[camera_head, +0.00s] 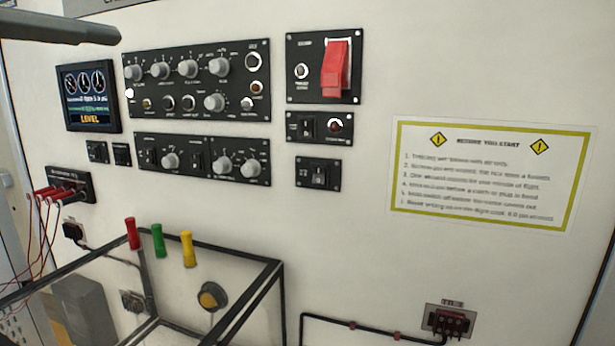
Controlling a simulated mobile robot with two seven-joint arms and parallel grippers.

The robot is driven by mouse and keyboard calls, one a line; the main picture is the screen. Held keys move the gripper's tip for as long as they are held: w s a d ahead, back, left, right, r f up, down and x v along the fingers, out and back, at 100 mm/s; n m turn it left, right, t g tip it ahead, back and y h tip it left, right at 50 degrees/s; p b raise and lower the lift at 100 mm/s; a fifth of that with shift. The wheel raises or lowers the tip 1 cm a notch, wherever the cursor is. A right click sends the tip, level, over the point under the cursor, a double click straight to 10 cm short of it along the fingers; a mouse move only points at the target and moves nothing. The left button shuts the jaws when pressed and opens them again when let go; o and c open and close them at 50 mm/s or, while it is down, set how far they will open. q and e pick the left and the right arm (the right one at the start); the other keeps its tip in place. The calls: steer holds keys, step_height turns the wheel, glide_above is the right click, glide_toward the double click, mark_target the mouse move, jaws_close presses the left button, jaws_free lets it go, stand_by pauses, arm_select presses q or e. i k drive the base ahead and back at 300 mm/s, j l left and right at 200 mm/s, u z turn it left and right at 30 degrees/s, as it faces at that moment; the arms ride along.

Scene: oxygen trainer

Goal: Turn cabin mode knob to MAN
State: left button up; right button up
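Two black control panels with grey knobs are on the pale wall. The labels are too small to read, so I cannot tell which knob is the cabin mode knob or where MAN is. Neither gripper is in view.
A screen (87,97) reads LEVEL. A red switch guard (335,69) is to the right of the knobs. A dark bar (55,27) crosses the upper left. A black-edged clear case (245,255), with red, green and yellow plugs (158,241) near it, stands below the panels.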

mark_target(220, 67)
steer(key=k+j, duration=0.1)
steer(key=j, duration=0.25)
steer(key=k+j, duration=0.1)
steer(key=j, duration=0.25)
steer(key=k+j, duration=0.1)
steer(key=j, duration=0.25)
steer(key=k+j, duration=0.1)
steer(key=j, duration=0.25)
